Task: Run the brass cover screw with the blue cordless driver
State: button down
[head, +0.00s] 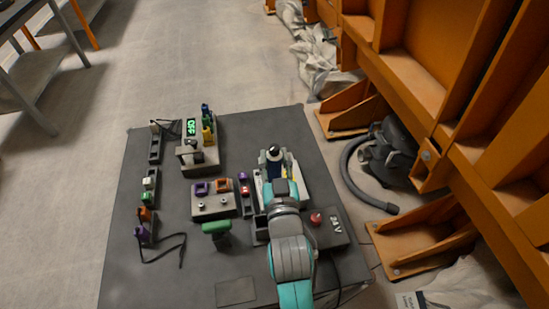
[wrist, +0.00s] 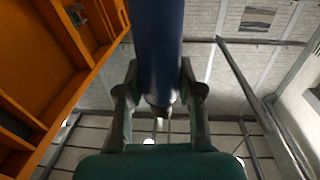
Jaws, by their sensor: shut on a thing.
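My gripper (wrist: 158,90) is shut on the blue cordless driver (wrist: 158,42), whose blue body rises between the two fingers in the wrist view. In the head view, my teal and grey arm reaches over the right part of the dark table, and a small dark blue part of the driver (head: 273,171) shows just beyond the wrist. The driver is over or at a pale fixture (head: 297,183); I cannot tell whether it is clear of it. I cannot make out the brass cover screw in either view; my arm covers part of that area.
Orange steelwork (head: 420,80) stands close on the right.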

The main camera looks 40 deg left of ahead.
aim_at(274, 148)
jog(key=shift+f, duration=0.2)
jog(key=shift+r, duration=3.2)
